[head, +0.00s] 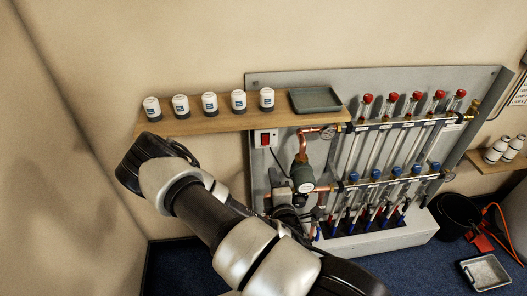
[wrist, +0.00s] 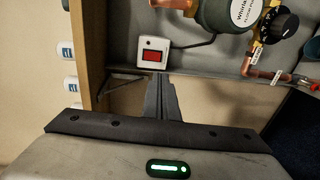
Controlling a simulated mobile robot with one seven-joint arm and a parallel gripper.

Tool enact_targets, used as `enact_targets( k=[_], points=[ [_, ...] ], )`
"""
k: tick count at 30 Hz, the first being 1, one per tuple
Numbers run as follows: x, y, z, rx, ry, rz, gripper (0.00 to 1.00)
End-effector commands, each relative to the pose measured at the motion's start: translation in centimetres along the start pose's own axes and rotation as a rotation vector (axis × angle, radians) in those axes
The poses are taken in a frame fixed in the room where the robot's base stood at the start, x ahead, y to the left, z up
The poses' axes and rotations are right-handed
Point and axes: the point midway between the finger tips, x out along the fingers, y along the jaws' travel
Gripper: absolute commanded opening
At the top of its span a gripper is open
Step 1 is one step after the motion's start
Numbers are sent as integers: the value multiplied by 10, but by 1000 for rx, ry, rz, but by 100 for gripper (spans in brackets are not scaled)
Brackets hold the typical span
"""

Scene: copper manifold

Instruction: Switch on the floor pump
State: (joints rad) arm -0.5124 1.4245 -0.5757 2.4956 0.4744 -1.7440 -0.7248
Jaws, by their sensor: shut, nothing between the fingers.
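A white switch box with a red rocker (head: 265,139) is on the grey backboard, just under the right part of the wooden shelf. In the wrist view the red switch (wrist: 153,56) is near the top centre, with a dark cable running right from it. The pump (head: 303,178), green-grey with a white label, sits on copper pipe right of and below the switch. It also shows in the wrist view (wrist: 228,14). My gripper (wrist: 160,78) is shut and empty, its fingertips pointing toward the switch's lower side. Whether they touch is unclear. In the head view its fingertips are hidden.
The wooden shelf (head: 200,123) carries several white capped pots (head: 210,102) and a grey tray (head: 315,99). Right of the pump stand several glass flow tubes with red caps (head: 391,97). A dark dial (wrist: 280,25) sits beside the pump. Plain wall is free at left.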

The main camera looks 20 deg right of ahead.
Motion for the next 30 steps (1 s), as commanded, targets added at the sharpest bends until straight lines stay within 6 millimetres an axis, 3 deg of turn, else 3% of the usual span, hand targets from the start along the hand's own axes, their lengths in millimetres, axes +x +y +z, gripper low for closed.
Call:
enact_targets(
  k=[11,30],
  points=[
    [8,1,0,4,-2,2,0],
    [126,1,0,5,-1,1,0]
  ],
)
